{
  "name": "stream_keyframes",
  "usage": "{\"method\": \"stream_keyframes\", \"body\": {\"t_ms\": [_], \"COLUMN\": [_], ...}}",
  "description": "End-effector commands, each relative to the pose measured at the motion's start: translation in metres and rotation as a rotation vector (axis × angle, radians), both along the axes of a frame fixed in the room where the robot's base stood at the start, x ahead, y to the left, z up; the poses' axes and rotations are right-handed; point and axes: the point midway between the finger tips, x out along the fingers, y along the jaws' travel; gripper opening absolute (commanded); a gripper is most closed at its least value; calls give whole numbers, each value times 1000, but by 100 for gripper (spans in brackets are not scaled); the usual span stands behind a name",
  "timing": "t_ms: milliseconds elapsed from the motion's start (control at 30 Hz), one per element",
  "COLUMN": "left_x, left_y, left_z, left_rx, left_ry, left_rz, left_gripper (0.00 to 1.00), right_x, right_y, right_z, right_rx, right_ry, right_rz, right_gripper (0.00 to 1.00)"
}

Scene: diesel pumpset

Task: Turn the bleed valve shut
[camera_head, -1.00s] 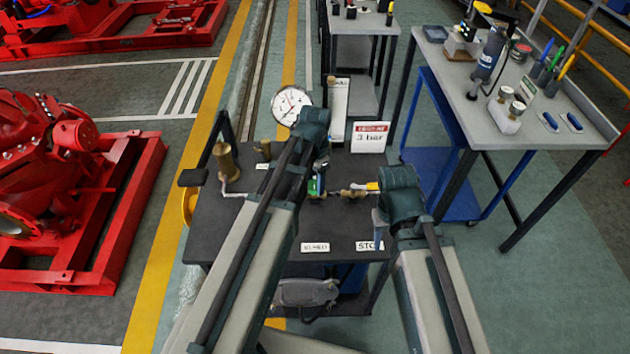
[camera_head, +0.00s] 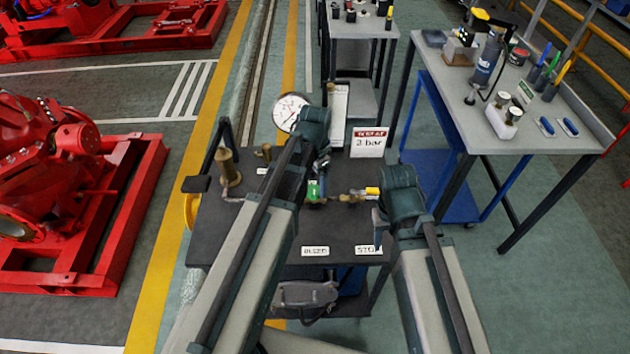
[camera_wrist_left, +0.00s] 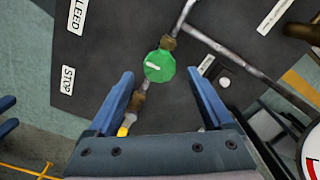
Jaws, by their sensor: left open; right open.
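The bleed valve has a round green knob (camera_wrist_left: 159,66) with a white pointer mark, set on a pipe on the dark bench top. In the head view the green knob (camera_head: 314,190) shows just below my left wrist, in line with the BLEED label (camera_head: 315,251). My left gripper (camera_wrist_left: 161,78) is open, its two blue fingers on either side of the knob in the wrist picture, with gaps visible; its height above the knob is unclear. My right gripper (camera_head: 380,220) is at the bench's right side, its jaws mostly hidden by its wrist.
A yellow-handled valve (camera_head: 372,191) sits on the same pipe near the STOP label (camera_head: 367,249). A pressure gauge (camera_head: 290,111), a brass fitting (camera_head: 228,168) and a 3 bar sign (camera_head: 369,142) stand on the bench. A tool table (camera_head: 540,138) stands right.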

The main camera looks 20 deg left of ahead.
Motion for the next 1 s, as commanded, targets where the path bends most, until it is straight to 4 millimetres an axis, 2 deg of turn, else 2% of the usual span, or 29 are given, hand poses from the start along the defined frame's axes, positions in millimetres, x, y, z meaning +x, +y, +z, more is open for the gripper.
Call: {"method": "stream_keyframes", "body": {"t_ms": [33,600,800,1000], "left_x": [0,0,0,0], "left_y": [0,0,0,0], "left_z": [14,99,114,114], "left_rx": [0,0,0,0], "left_ry": [0,0,0,0], "left_rz": [0,-1,-1,-1], "left_gripper": [85,85,85,85], "right_x": [0,0,0,0], "right_y": [0,0,0,0], "right_z": [14,99,114,114], "right_rx": [0,0,0,0], "right_ry": [0,0,0,0], "right_rz": [0,0,1,1], "right_gripper": [50,50,50,50]}}
